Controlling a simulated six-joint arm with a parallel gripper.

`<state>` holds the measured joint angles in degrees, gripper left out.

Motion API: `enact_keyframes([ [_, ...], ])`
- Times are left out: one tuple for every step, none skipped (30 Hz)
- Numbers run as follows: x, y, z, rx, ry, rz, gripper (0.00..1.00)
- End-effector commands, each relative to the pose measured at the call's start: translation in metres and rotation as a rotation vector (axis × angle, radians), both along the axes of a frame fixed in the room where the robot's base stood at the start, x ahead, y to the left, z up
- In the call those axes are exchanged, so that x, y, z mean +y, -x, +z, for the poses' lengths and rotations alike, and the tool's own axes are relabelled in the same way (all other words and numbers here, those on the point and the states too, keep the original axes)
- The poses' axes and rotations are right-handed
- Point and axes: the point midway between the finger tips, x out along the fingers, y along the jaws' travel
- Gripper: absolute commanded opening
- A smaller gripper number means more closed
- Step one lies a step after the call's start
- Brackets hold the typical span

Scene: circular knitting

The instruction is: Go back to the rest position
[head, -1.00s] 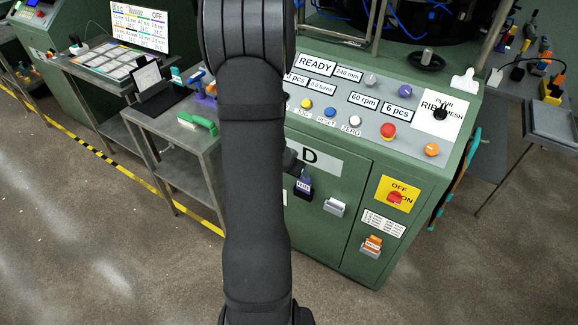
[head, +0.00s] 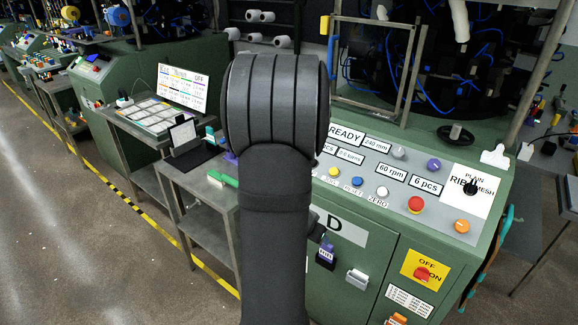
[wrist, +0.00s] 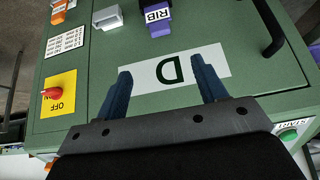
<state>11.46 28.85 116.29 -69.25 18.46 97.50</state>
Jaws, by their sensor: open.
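My gripper (wrist: 165,92) is in the wrist view, its two dark blue fingers spread apart with nothing between them. It faces the green cabinet front of the machine (head: 345,270), near the white label with a letter D (wrist: 165,72).
The machine's control panel (head: 400,185) carries several knobs and buttons. The cabinet bears a purple RIB tag (wrist: 158,18) and a yellow OFF/ON switch plate (head: 422,269). A metal side table (head: 205,195) with a green-handled brush stands left. Open floor (head: 100,240) lies at the lower left.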

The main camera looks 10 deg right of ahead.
Motion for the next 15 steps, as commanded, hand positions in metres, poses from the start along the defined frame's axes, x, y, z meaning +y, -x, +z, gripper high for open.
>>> enact_keyframes([
  [0.0, 0.0, 0.0, 0.0, 0.0, 0.0, 0.65],
  [0.0, 0.0, -0.001, 0.0, 0.0, 0.0, 0.65],
  [-0.001, -0.001, -0.001, 0.0, 0.0, 0.0, 0.65],
  [-0.001, -0.001, -0.002, 0.0, 0.0, 0.001, 0.65],
  [-0.002, -0.002, -0.004, 0.001, 0.001, 0.002, 0.65],
  [-0.003, -0.003, -0.006, 0.001, 0.001, 0.0, 0.65],
  [-0.004, -0.004, -0.008, 0.001, 0.001, 0.0, 0.65],
  [-0.005, -0.005, -0.011, 0.001, 0.001, 0.001, 0.65],
  [-0.007, -0.007, -0.014, 0.002, 0.0, 0.0, 0.65],
  [-0.008, -0.008, -0.017, 0.002, 0.001, 0.001, 0.65],
  [-0.009, -0.009, -0.021, 0.003, 0.0, 0.0, 0.65],
  [-0.011, -0.011, -0.025, 0.004, 0.001, -0.001, 0.65],
  [-0.013, -0.012, -0.028, 0.004, 0.001, -0.001, 0.65],
  [-0.015, -0.014, -0.032, 0.004, 0.001, -0.001, 0.65],
  [-0.017, -0.016, -0.036, 0.002, 0.001, 0.0, 0.65],
])
